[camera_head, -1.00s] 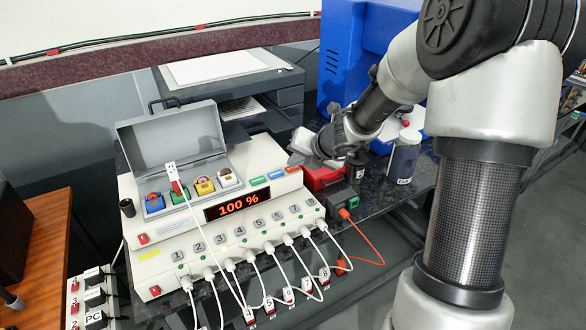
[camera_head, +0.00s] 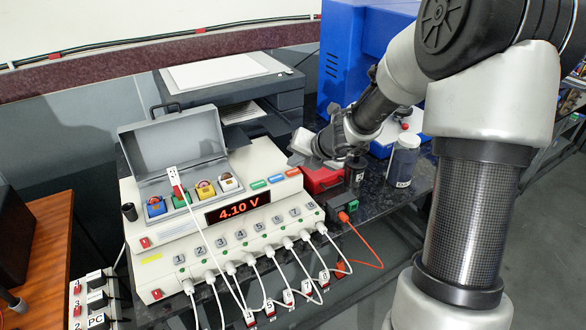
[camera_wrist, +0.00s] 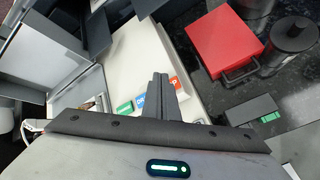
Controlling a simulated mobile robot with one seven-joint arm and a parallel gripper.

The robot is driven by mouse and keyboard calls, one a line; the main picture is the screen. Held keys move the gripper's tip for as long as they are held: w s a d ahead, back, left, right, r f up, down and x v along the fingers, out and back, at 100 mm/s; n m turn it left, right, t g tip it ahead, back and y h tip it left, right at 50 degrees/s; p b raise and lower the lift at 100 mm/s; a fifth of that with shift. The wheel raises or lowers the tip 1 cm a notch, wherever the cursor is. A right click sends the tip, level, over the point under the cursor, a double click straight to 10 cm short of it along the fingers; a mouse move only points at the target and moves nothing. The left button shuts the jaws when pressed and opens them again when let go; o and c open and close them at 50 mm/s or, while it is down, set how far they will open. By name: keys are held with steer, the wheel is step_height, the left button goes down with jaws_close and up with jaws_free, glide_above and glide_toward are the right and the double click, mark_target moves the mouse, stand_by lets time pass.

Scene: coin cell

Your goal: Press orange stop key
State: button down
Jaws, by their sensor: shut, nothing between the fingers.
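The orange key (camera_head: 292,173) is the rightmost of three coloured keys on the sloped top of the white console (camera_head: 160,240), beside the blue key (camera_head: 276,178) and the green key (camera_head: 258,185). My gripper (camera_head: 298,150) is above and behind the orange key, apart from it in the head view. In the wrist view the shut, empty fingers (camera_wrist: 160,82) point over the console between the blue key (camera_wrist: 139,101) and the orange key (camera_wrist: 175,82), partly covering that area. The gap in depth is hard to tell. The display (camera_head: 238,207) reads 4.10 V.
A red box (camera_head: 320,180) and a dark lidded pot (camera_head: 355,170) stand right of the console. An open grey case (camera_head: 172,140) with coloured cells is at left. White plugs and cables run along the console's front.

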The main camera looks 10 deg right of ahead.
step_height(320, 180, up, 5)
steer(key=p, duration=0.5)
stand_by(0.4)
stand_by(0.5)
